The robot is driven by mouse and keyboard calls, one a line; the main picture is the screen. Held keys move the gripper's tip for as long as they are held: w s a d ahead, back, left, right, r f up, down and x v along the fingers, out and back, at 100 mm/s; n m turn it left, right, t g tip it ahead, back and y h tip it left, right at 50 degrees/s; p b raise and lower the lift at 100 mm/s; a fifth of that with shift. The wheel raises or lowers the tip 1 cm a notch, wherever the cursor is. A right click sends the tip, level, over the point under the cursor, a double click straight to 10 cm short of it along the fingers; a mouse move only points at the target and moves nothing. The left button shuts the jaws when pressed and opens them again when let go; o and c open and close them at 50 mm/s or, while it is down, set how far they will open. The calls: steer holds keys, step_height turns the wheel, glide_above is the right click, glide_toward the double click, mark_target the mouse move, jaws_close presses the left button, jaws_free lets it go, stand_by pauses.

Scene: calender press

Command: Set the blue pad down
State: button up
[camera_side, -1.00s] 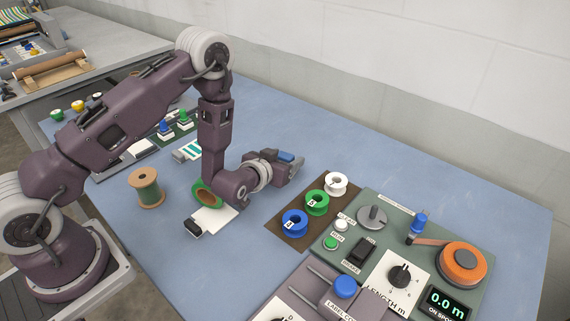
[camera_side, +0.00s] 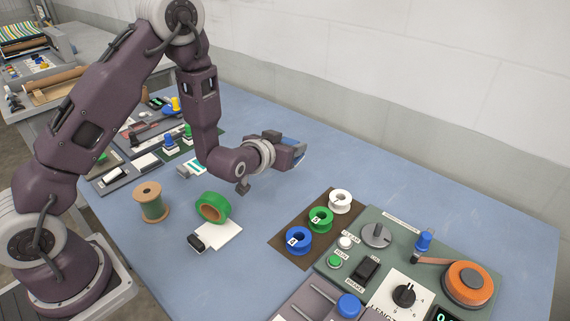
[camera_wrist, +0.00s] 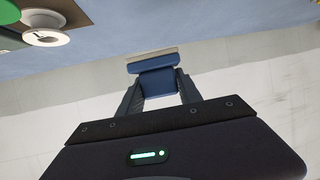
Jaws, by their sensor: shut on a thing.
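The blue pad (camera_wrist: 157,81) is between the finger ends of my gripper (camera_wrist: 159,90) in the wrist view. A pale grey strip runs along the pad's far edge. In the side view, my gripper (camera_side: 288,151) is shut on the pad, and a blue edge of it (camera_side: 294,141) shows beyond the fingers. The gripper is held out level, apart from the blue-grey table (camera_side: 375,188). Most of the pad is hidden by the fingers in the side view.
A brown mat (camera_side: 276,241) carries blue (camera_side: 298,240), green (camera_side: 321,221) and white (camera_side: 341,202) spools. A green tape roll (camera_side: 213,207), a white card (camera_side: 222,234) and a brown spool (camera_side: 151,202) stand left. Control panels fill the right front. The table behind the mat is clear.

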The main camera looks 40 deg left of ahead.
steer(key=a+m+h, duration=0.2)
steer(key=a+h, duration=0.1)
steer(key=a, duration=1.3)
steer(key=shift+m+t, duration=0.3)
step_height(320, 180, down, 9)
steer(key=shift+s, duration=0.1)
steer(key=shift+f, duration=0.1)
steer(key=o, duration=1.4)
steer(key=shift+c, duration=0.2)
